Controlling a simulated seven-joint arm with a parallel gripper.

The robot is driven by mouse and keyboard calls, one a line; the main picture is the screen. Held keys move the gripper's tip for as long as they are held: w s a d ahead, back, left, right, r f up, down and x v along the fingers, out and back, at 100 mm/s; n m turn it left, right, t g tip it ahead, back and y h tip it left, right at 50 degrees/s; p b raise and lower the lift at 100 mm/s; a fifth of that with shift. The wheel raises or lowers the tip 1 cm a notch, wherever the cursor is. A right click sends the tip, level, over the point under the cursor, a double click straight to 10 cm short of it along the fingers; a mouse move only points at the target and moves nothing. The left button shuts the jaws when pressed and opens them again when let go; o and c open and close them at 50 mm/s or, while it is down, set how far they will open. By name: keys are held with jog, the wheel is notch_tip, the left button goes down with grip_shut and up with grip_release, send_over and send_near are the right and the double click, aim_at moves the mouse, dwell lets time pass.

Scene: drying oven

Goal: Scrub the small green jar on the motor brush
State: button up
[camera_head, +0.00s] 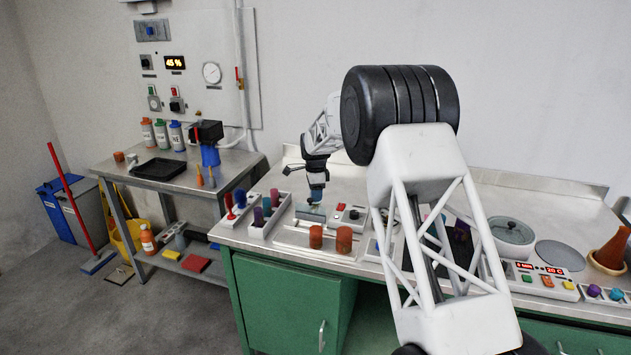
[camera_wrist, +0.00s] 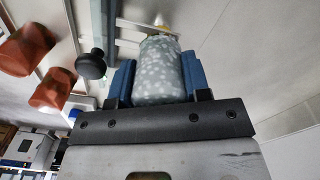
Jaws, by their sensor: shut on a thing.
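My gripper (camera_wrist: 158,85) has its blue fingers closed on both sides of a small jar (camera_wrist: 158,68), which is pale grey-green with whitish spots in the wrist view. In the head view, my gripper (camera_head: 316,192) points down over the middle of the bench, above a grey block (camera_head: 311,213). I cannot tell whether the jar touches anything beneath it. A small yellowish part (camera_wrist: 160,19) shows just past the jar's far end. The motor brush cannot be clearly made out; a white control box with a red button (camera_head: 350,215) stands right of the gripper.
Two rust-brown cylinders (camera_head: 316,237) (camera_head: 344,240) stand in front of the gripper. Racks with coloured items (camera_head: 265,212) are to the left. A black knob (camera_wrist: 91,65) is near the jar.

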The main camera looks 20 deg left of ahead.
jog(key=shift+f, duration=0.65)
jog(key=shift+r, duration=0.65)
dwell(2.3)
jog(key=shift+r, duration=3.25)
